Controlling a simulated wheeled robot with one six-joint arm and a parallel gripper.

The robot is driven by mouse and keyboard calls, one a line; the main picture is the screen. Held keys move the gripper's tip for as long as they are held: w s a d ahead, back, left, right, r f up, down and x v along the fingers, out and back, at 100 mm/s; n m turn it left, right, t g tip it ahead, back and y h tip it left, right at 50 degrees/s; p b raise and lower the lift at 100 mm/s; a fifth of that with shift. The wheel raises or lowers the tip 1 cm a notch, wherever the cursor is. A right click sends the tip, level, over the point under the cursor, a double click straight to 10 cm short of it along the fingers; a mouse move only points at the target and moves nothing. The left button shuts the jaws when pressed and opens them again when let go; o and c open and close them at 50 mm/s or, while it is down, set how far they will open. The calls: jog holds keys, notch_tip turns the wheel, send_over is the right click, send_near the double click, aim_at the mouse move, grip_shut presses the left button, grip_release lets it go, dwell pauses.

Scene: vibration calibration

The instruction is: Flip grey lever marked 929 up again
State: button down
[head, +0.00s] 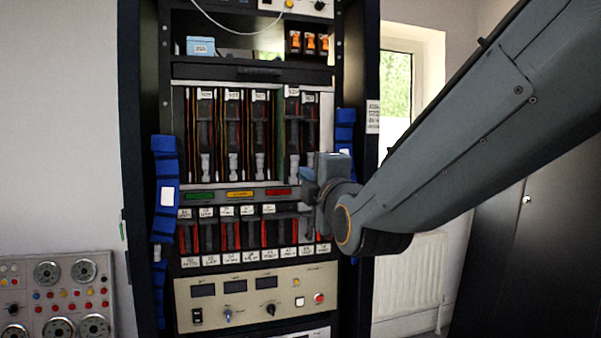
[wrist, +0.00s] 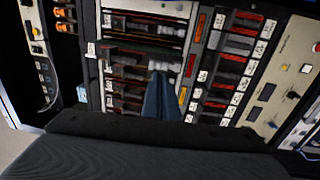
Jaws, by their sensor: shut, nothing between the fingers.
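The rack's upper bay holds a row of tall grey levers (head: 232,135) with white number tags on top. The tags are too small to read surely, so I cannot tell which lever is 929. The row also shows sideways in the wrist view (wrist: 125,72). My gripper (head: 309,190) is in front of the right end of this row, near the strip between the upper and lower bays. In the wrist view its blue-grey fingers (wrist: 160,78) are together, empty, and point at the rack beside the levers. I cannot tell whether they touch one. My gripper hides part of the rightmost levers.
Below is a strip with green, yellow and red labels (head: 240,193), then a lower bay of short dark-and-red modules (head: 250,235). A beige control panel (head: 255,296) sits under that. Blue straps (head: 165,200) line the rack's sides. A gauge panel (head: 58,295) stands at left.

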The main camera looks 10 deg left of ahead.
jog(key=v, duration=0.7)
jog(key=shift+s+f+b, duration=0.2)
jog(key=shift+f+b, duration=0.15)
jog(key=shift+d, duration=0.1)
